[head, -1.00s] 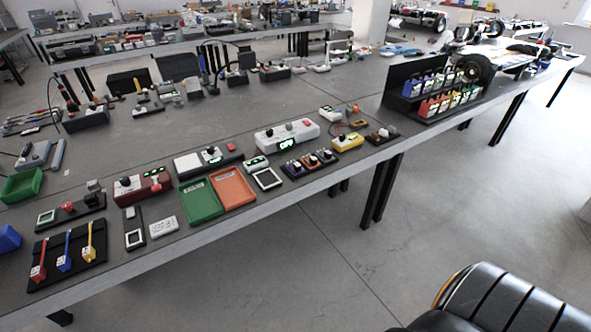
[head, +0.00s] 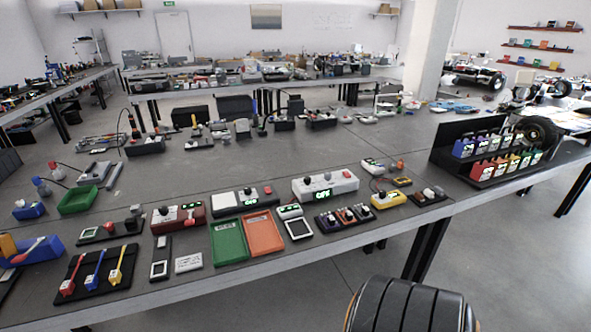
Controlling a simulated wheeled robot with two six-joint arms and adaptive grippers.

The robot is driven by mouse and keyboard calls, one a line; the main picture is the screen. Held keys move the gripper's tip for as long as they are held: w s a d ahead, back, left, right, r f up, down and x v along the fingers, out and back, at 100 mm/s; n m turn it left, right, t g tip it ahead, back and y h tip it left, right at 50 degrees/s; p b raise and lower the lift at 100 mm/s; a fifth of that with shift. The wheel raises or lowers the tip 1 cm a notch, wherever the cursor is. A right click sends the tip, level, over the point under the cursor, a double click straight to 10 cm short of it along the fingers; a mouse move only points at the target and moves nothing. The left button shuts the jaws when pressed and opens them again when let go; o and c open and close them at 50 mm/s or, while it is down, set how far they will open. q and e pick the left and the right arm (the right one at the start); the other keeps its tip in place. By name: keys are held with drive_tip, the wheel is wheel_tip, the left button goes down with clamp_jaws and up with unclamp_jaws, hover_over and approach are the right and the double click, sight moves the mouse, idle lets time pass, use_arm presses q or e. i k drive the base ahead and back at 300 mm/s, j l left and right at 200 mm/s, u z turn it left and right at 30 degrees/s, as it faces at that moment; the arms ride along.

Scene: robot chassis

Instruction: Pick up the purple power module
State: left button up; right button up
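A green tray (head: 229,242) and an orange tray (head: 263,232) lie left of the holder. A yellow device (head: 388,200) is to its right. A black two-tier rack (head: 487,172) with colored modules stands further right. A black ribbed rounded part shows at the bottom right.

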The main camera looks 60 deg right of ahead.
sight(328, 220)
drive_tip(key=k+l+u, duration=0.25)
drive_tip(key=l, duration=0.4)
drive_tip(key=k+l+u, duration=0.3)
drive_tip(key=l, duration=0.35)
drive_tip(key=k+l+u, duration=0.25)
drive_tip(key=l, duration=0.3)
drive_tip(key=k+l+u, duration=0.3)
drive_tip(key=k+l, duration=0.15)
